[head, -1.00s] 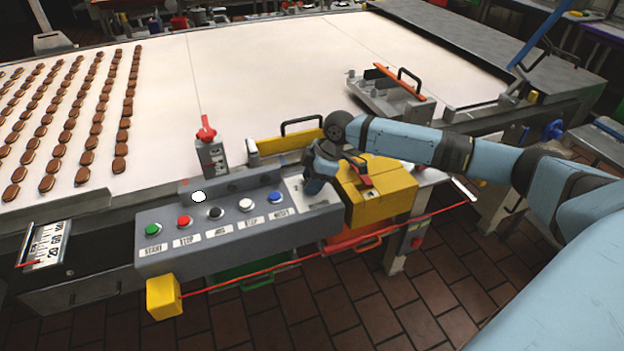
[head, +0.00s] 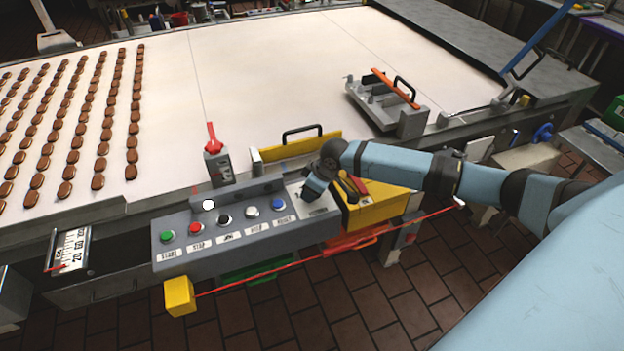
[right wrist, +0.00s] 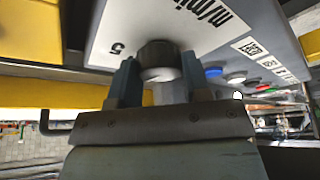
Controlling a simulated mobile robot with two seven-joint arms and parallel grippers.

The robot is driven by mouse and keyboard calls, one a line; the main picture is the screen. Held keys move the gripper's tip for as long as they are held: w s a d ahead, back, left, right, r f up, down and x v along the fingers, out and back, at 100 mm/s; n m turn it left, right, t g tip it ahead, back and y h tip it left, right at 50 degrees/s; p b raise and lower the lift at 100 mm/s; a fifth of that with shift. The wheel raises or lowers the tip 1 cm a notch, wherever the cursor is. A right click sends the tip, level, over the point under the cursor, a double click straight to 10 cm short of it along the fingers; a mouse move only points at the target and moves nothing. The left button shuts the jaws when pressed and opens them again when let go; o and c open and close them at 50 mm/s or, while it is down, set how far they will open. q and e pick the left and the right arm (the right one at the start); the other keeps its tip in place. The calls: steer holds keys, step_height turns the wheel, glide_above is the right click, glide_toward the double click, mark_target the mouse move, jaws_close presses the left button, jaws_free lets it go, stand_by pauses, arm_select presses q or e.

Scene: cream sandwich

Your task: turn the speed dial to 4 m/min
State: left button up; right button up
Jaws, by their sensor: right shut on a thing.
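The speed dial (right wrist: 158,57) is a dark round knob with a pale end, on a white scale plate (right wrist: 125,28) with "m/min" and a "5" readable in the right wrist view. My right gripper (right wrist: 160,76) is shut on the dial, one finger on each side. In the head view the same gripper (head: 312,190) is at the right end of the grey control panel (head: 205,258), hiding the dial. The dial's pointer and set value cannot be made out. My left gripper is not in view.
Green (head: 166,236), red (head: 195,228), black, white and blue (head: 278,203) buttons line the panel left of the gripper. A yellow box (head: 375,208) sits close on its right. A red cord (head: 330,257) runs in front. The conveyor belt (head: 270,80) lies behind, with rows of biscuits at left.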

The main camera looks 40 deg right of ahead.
steer(key=shift+m+h+p, duration=0.3)
steer(key=shift+m+p, duration=0.4)
steer(key=shift+p, duration=0.05)
steer(key=o, duration=0.9)
steer(key=shift+r, duration=0.1)
steer(key=b+v, duration=0.1)
steer(key=v, duration=1.2)
steer(key=shift+s+r, duration=0.25)
